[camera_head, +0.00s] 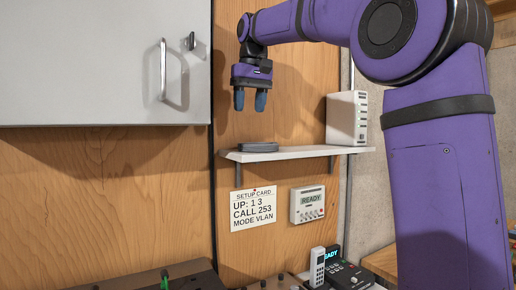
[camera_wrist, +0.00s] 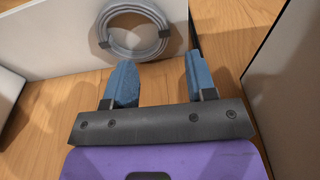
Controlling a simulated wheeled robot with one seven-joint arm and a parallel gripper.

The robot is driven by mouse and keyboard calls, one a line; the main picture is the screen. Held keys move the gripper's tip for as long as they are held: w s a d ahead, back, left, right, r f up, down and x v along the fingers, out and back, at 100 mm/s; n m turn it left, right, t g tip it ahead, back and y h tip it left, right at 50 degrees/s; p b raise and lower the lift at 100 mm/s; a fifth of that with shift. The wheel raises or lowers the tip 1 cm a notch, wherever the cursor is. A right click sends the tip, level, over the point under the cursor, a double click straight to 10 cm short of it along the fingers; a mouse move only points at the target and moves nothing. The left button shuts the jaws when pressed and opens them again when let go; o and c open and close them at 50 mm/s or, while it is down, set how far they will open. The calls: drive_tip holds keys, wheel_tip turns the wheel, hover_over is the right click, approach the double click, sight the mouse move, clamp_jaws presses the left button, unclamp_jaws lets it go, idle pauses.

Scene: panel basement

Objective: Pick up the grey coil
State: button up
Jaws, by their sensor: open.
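The grey coil (camera_head: 259,147) lies flat on the left part of a white wall shelf (camera_head: 300,153). In the wrist view the coil (camera_wrist: 134,53) is a ring of grey cable with dark ties, on the white shelf surface (camera_wrist: 55,45). My gripper (camera_head: 250,100) points down above the coil with a clear gap between them. Its two blue fingers are apart with nothing between them. In the wrist view the gripper (camera_wrist: 158,82) shows below and slightly right of the coil.
A white box (camera_head: 347,118) with slots stands on the shelf's right end. A grey cabinet (camera_head: 105,62) with a handle hangs at left.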

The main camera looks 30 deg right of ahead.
sight(258, 147)
drive_tip(key=w+f, duration=0.1)
drive_tip(key=f, duration=0.2)
drive_tip(key=w+f, duration=0.1)
drive_tip(key=f, duration=0.2)
drive_tip(key=w+f, duration=0.1)
drive_tip(key=f, duration=0.3)
drive_tip(key=shift+w+a, duration=0.1)
drive_tip(key=shift+w, duration=0.15)
drive_tip(key=shift+r, duration=0.1)
clamp_jaws()
